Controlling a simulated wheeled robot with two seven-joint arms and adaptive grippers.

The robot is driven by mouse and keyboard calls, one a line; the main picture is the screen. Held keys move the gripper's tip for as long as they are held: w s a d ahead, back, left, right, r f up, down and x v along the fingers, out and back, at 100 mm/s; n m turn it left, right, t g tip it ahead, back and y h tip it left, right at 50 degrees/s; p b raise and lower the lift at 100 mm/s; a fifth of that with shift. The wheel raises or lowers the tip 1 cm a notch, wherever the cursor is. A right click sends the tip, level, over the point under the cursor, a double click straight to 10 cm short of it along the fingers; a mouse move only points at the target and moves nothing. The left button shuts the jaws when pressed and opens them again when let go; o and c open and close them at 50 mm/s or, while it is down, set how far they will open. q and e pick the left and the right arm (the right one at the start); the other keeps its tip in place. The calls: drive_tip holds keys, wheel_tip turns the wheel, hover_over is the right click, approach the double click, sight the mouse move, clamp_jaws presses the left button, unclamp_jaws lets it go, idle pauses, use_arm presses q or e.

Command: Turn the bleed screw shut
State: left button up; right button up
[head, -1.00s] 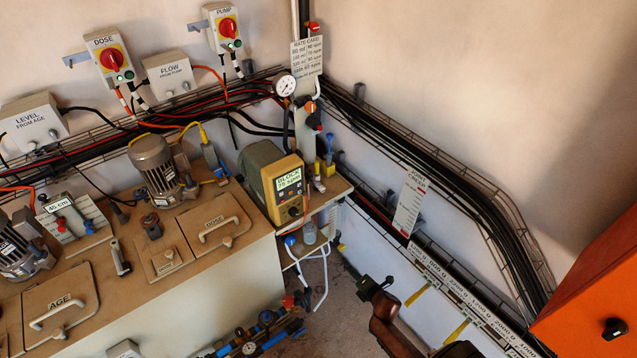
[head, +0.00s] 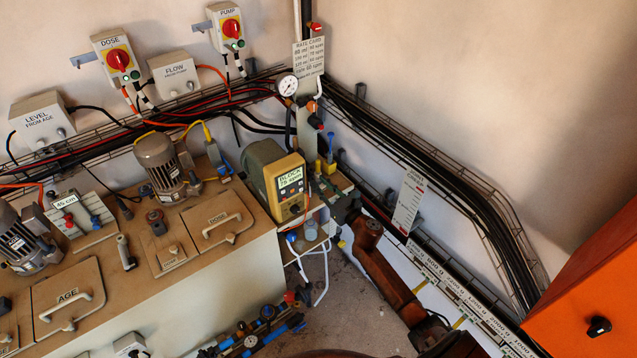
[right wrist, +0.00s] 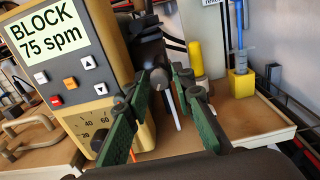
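The yellow-fronted dosing pump (head: 287,187) stands at the right end of the bench; its display reads BLOCK, 75 spm, in the right wrist view (right wrist: 45,38). A small grey round knob (right wrist: 160,77), which looks like the bleed screw, sits on the dark pump head beside the pump front. My right gripper (right wrist: 163,82) has its green fingers apart, one on each side of this knob; I cannot tell whether they touch it. In the head view the right gripper (head: 330,190) is at the pump's right side and the knob cannot be made out. My left gripper is not in view.
A yellow cup with a blue-handled tool (right wrist: 241,80) and a yellow cylinder (right wrist: 196,62) stand close behind the right gripper. A pressure gauge (head: 288,85) and rate card (head: 309,57) are above. An orange cabinet (head: 590,300) is at the far right.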

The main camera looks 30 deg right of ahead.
drive_tip(key=shift+w+a, duration=0.1)
drive_tip(key=shift+w, duration=0.6)
drive_tip(key=shift+c, duration=0.7)
clamp_jaws()
